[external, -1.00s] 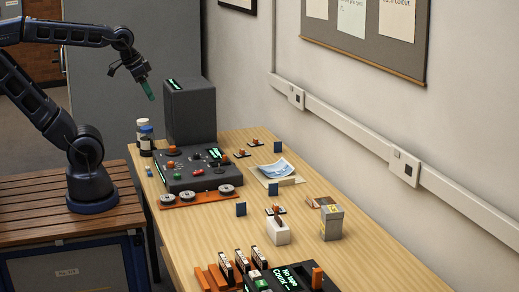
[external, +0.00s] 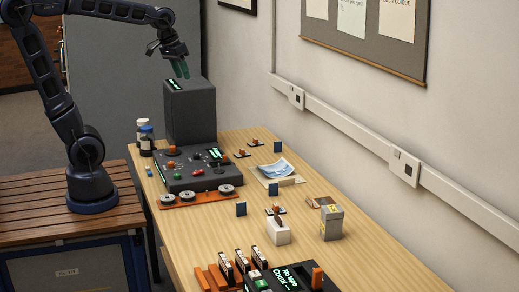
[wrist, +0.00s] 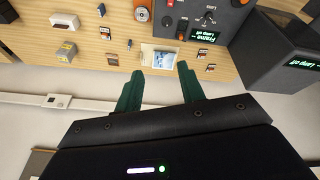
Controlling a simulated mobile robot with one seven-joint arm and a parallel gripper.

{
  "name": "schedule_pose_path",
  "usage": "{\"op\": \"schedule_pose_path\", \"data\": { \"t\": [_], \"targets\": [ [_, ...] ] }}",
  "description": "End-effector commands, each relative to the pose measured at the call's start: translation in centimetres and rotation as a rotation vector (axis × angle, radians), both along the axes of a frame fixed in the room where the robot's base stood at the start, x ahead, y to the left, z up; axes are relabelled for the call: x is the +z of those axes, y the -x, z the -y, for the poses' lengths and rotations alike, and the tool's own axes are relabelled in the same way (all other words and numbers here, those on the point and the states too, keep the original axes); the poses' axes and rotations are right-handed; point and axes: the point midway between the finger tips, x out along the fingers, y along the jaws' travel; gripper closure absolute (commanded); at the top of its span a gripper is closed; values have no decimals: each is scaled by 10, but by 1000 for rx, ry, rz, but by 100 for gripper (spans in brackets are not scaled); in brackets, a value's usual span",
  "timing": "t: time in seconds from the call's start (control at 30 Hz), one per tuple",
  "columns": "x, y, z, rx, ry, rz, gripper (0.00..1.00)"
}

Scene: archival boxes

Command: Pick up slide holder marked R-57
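My gripper (external: 180,69) hangs in the air near the top of the dark upright box, well above the table. In the wrist view its two green fingers (wrist: 159,72) are spread apart with nothing between them. No mark R-57 is readable in either view, so I cannot tell which thing is that slide holder. Small orange-and-dark pieces lie on the table, including one near the back (external: 255,142), one beside it (external: 241,153) and one farther forward (external: 276,210). Several upright black-and-white pieces (external: 243,261) stand at the front in an orange rack.
The dark upright box (external: 190,112) stands behind a control panel (external: 188,170) with knobs. Blue papers (external: 279,168), a white block (external: 278,231) and a grey-yellow box (external: 332,222) are on the table. Bottles (external: 146,138) stand at its left edge. The wall bounds the right.

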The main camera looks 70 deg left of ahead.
Motion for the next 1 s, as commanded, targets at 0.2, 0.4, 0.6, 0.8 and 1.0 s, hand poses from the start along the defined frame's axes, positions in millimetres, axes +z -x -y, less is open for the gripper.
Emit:
{"op": "schedule_pose_path", "data": {
  "t": [0.2, 0.4, 0.6, 0.8, 1.0],
  "targets": [
    [2, -64, -26, 148, 42, -38, 61],
    [-4, -120, -54, 284, 77, -69, 61],
    [-20, -176, -86, 421, 108, -99, 61],
    [-44, -228, -123, 559, 135, -127, 61],
    [-77, -276, -162, 697, 159, -155, 61]
  ]
}}
